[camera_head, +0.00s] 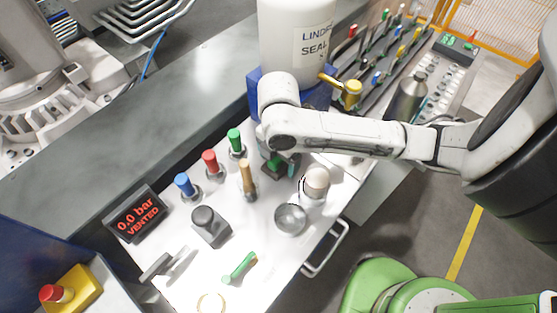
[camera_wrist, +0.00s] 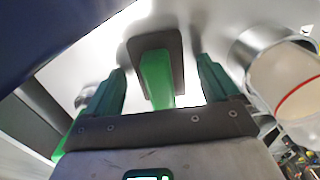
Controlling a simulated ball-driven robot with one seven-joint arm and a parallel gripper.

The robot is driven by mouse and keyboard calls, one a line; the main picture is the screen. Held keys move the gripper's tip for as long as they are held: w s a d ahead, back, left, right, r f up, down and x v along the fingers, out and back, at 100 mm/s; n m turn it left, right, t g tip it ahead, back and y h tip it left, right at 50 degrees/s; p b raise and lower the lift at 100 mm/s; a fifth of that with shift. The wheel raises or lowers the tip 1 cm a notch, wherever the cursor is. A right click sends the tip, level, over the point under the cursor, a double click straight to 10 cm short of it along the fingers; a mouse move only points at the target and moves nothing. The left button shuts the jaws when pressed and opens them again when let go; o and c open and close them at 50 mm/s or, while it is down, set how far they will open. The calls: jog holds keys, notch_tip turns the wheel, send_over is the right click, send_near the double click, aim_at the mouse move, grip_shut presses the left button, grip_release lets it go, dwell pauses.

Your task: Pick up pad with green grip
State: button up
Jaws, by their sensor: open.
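The pad with the green grip shows in the wrist view as a dark rounded plate with an upright green handle (camera_wrist: 156,75). It stands on the white worktop. My gripper (camera_wrist: 160,66) is open, its two green fingers on either side of the handle, with a visible gap on both sides. In the head view my gripper (camera_head: 280,165) is low over the worktop below the white container, and the arm and gripper largely hide the pad there.
A metal cup with a pale top (camera_head: 316,182) stands close right of my gripper, and also shows in the wrist view (camera_wrist: 285,80). A wooden-handled tool (camera_head: 247,180) is close left. The white container (camera_head: 297,45) with its blue stand is behind. A green-handled tool (camera_head: 240,267) lies in front.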

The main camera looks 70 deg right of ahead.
jog(key=c, duration=1.1)
jog(key=shift+c, duration=0.2)
jog(key=shift+r, duration=0.15)
notch_tip(320, 180, up, 10)
jog(key=shift+f, duration=0.1)
jog(key=o, duration=0.5)
jog(key=c, duration=0.4)
